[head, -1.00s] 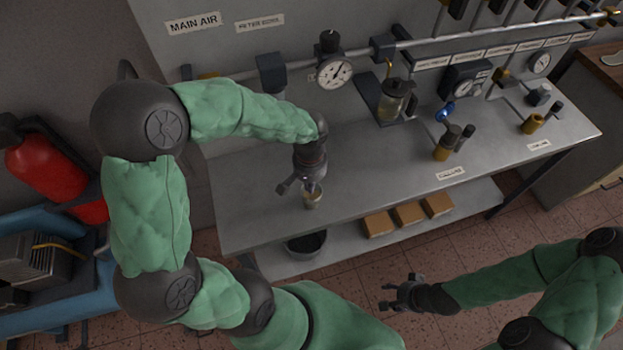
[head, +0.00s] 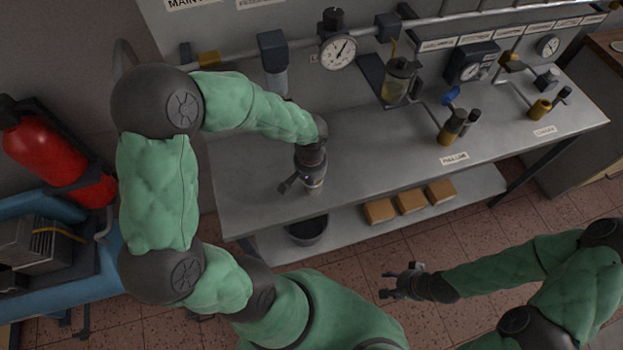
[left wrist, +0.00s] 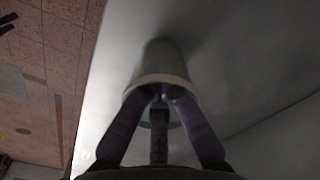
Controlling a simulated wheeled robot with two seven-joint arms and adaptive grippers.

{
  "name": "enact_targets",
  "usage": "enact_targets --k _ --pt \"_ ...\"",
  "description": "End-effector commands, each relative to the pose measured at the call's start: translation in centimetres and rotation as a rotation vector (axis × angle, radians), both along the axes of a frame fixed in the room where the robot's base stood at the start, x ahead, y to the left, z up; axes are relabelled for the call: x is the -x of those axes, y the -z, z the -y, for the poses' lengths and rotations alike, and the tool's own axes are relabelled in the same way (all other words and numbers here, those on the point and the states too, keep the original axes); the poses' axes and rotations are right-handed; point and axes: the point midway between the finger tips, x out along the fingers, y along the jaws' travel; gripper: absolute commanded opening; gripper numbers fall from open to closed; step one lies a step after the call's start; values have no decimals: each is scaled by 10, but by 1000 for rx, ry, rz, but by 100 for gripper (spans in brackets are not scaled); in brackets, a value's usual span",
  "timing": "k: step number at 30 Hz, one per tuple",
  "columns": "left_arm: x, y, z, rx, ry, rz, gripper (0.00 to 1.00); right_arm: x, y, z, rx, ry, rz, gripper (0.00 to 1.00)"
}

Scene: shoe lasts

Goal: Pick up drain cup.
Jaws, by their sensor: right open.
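The drain cup (head: 314,190) is a small pale cup near the front edge of the grey bench, mostly hidden by my left gripper in the head view. In the left wrist view the cup (left wrist: 162,61) is a dull grey-beige cylinder with its rim toward the camera. My left gripper (head: 308,182) is right above it and points down. In the left wrist view its dark fingers (left wrist: 160,97) converge at the cup's rim; I cannot tell whether they press on it. My right gripper (head: 388,282) is open and empty, out in front of the bench.
The grey bench (head: 380,155) is clear around the cup. A pressure gauge (head: 338,52), a filter bowl (head: 398,82) and brass fittings (head: 450,126) stand behind and right. A dark bowl (head: 306,231) and several tan boxes (head: 410,202) sit on the lower shelf.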

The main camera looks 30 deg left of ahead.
Motion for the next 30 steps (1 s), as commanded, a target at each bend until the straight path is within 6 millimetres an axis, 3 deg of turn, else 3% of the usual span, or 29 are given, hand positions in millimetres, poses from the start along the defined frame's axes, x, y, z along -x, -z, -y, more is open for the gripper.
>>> enact_targets --k 6,10,24,30 --pt "33 1 10 0 2 -4 0 1 5 0 0 -1 -2 52" --pt "44 1 13 0 1 -4 0 0 6 0 0 0 0 52" --pt "46 0 14 0 1 -5 0 1 5 0 0 0 -1 52" --pt "43 -10 13 0 1 -3 0 1 -2 0 0 0 -1 52"
